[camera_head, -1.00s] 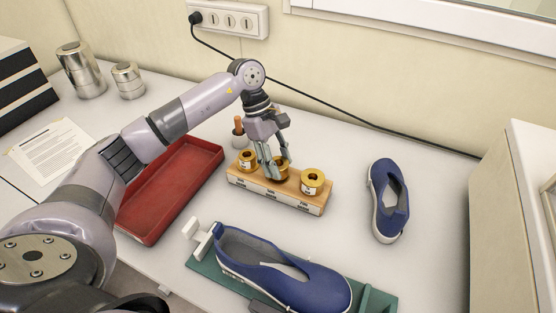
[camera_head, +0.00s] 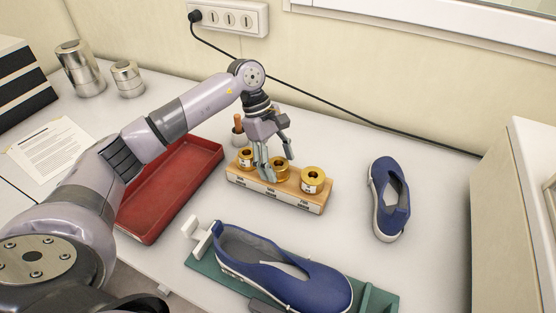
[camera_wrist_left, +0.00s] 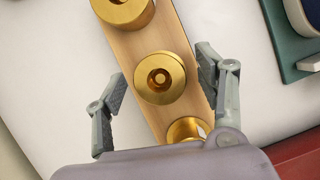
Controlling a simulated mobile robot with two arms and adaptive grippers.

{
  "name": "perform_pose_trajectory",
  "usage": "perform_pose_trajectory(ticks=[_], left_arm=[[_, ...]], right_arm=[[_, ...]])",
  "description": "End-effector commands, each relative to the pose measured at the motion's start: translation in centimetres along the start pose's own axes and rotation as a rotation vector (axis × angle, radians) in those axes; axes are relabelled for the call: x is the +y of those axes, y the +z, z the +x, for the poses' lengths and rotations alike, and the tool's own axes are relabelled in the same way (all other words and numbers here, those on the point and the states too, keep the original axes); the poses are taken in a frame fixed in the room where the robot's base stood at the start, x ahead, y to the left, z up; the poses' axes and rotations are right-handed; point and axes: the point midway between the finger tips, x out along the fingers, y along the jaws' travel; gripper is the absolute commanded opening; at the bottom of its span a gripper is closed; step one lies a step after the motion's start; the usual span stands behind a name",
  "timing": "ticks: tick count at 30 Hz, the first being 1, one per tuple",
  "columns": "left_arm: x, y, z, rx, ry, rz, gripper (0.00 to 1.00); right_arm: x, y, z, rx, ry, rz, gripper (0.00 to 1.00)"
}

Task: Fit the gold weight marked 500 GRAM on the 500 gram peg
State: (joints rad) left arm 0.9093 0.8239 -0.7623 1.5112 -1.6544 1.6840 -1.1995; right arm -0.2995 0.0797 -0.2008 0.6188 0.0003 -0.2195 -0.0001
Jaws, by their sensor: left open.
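Three gold weights sit in a row on a wooden block (camera_head: 296,199): a left one (camera_head: 246,158), a middle one (camera_head: 279,172) and a right one (camera_head: 313,179). Their markings are too small to read, as are the block's label details. In the left wrist view the middle weight (camera_wrist_left: 161,77) lies flat, with a peg top showing in its centre hole. My left gripper (camera_head: 276,164) is open, one finger on each side of the middle weight and apart from it; it also shows in the wrist view (camera_wrist_left: 161,88). My right gripper is out of view.
A red tray (camera_head: 150,236) lies left of the block. A blue shoe on a green board (camera_head: 205,270) is in front, and another blue shoe (camera_head: 388,200) stands to the right. A wooden-handled item (camera_head: 238,130) is behind the block. Two metal cylinders stand at the back left.

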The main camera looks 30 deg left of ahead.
Motion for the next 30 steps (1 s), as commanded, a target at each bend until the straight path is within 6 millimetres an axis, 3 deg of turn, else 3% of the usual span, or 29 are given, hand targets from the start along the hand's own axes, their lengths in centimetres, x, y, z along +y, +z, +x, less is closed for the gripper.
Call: perform_pose_trajectory(ticks=[5, 18, 24, 30], left_arm=[[0.1, 0.0, -1.9, 0.0, 0.005, 0.0, 0.64], [0.1, 0.0, -10.5, -0.001, 0.006, 0.0, 0.64], [0.1, 0.0, -12.0, -0.001, 0.004, 0.0, 0.64], [0.1, 0.0, -12.1, -0.001, 0.003, 0.0, 0.64]], right_arm=[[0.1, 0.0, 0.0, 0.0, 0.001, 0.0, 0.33], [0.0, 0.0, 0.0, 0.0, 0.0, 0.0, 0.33], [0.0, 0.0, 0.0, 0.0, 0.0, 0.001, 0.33], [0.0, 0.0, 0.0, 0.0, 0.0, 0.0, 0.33]])
